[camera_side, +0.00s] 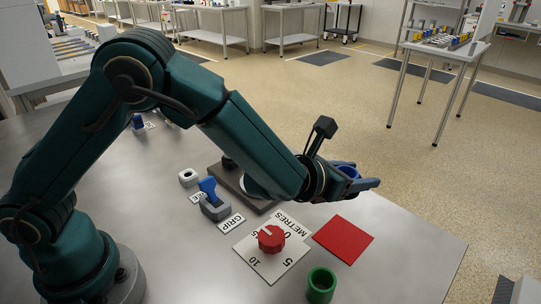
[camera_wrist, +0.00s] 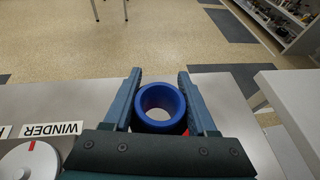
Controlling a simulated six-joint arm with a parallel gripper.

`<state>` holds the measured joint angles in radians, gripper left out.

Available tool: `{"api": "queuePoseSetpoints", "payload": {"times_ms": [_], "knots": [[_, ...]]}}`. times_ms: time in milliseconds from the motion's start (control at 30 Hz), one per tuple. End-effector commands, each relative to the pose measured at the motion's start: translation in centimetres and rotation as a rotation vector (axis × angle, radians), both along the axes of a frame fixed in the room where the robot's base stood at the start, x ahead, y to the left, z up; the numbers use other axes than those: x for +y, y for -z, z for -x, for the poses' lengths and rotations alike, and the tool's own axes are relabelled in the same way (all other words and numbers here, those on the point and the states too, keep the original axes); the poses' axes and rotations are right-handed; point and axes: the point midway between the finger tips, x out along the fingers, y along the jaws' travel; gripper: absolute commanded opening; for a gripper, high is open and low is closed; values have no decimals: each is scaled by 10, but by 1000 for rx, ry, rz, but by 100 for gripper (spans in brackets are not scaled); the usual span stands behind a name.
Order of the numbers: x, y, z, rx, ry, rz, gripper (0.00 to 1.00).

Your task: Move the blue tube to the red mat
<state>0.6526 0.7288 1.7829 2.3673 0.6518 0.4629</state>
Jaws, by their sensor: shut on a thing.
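The blue tube (camera_wrist: 160,103) is between the two fingers of my gripper (camera_wrist: 162,90) in the wrist view, its open end facing the camera. My gripper is shut on it. In the side view the tube (camera_side: 348,170) shows partly behind the fingers of my gripper (camera_side: 366,184), held above the table. The red mat (camera_side: 343,239) lies flat and bare on the table, in front of and below the gripper in the side view. In the wrist view only a sliver of red shows beside the tube.
A red knob (camera_side: 271,238) on a white dial plate (camera_side: 250,250) is left of the mat. A green tube (camera_side: 321,284) stands upright near the front. A blue-handled grip lever (camera_side: 212,198) and a white nut-like block (camera_side: 188,177) sit further left. The table's right edge is close.

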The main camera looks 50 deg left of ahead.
Motion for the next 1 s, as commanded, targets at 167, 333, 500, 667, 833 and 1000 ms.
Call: {"api": "queuePoseSetpoints", "payload": {"times_ms": [167, 333, 500, 667, 833, 1000], "knots": [[-30, 10, 14, -1, 82, 0, 0], [-34, 31, 16, -1, 92, -4, 0], [-34, 47, 16, -2, 90, -2, 0], [-33, 61, 16, -1, 90, -2, 0], [-33, 82, 16, -2, 89, -1, 0], [-34, 89, 16, -5, 90, 1, 0]]}}
